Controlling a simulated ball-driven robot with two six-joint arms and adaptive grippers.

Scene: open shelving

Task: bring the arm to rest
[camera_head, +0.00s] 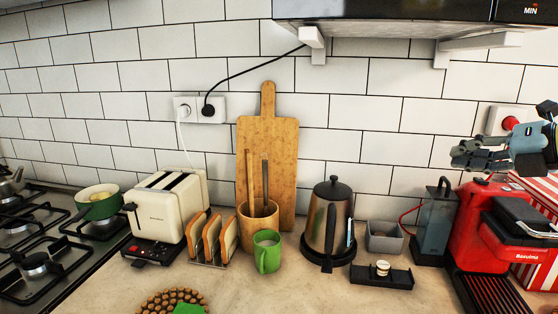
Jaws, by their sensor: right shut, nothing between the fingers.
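My right gripper (468,154) is at the right edge of the head view, in the air above the red coffee machine. It points to the left. Its fingers are shut with nothing between them. Part of its arm is cut off by the right edge of the picture. My left gripper is not in view.
A red coffee machine (481,215) stands below my right gripper. A kettle (325,222), green mug (266,252), toast rack (211,240) and toaster (160,212) stand along the wall. A cutting board (270,133) leans there. The front middle counter (290,292) is clear.

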